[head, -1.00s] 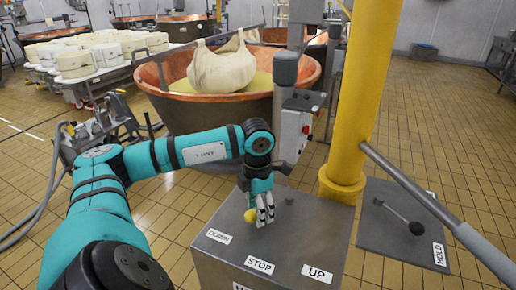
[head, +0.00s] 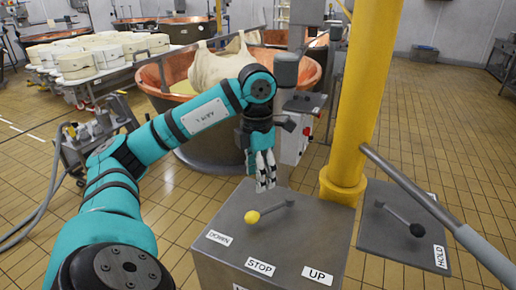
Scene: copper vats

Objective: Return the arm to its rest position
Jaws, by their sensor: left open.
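My left arm (head: 170,130) comes in from the left, bent at its elbow, with the hand hanging down. My left gripper (head: 265,186) points down above the back of the grey control box (head: 225,262). It is open and empty, apart from the yellow-knobbed lever (head: 252,216). The lever lies toward the DOWN label (head: 218,238); the STOP label (head: 260,267) and UP label (head: 317,275) are at the front of the box. My right gripper is not in view.
A yellow post (head: 362,100) stands right of the box. A HOLD plate (head: 405,240) with a black-knobbed lever (head: 417,229) and a grey bar (head: 440,215) are at right. A copper vat (head: 150,82) with a cloth bundle (head: 215,66) stands behind my arm.

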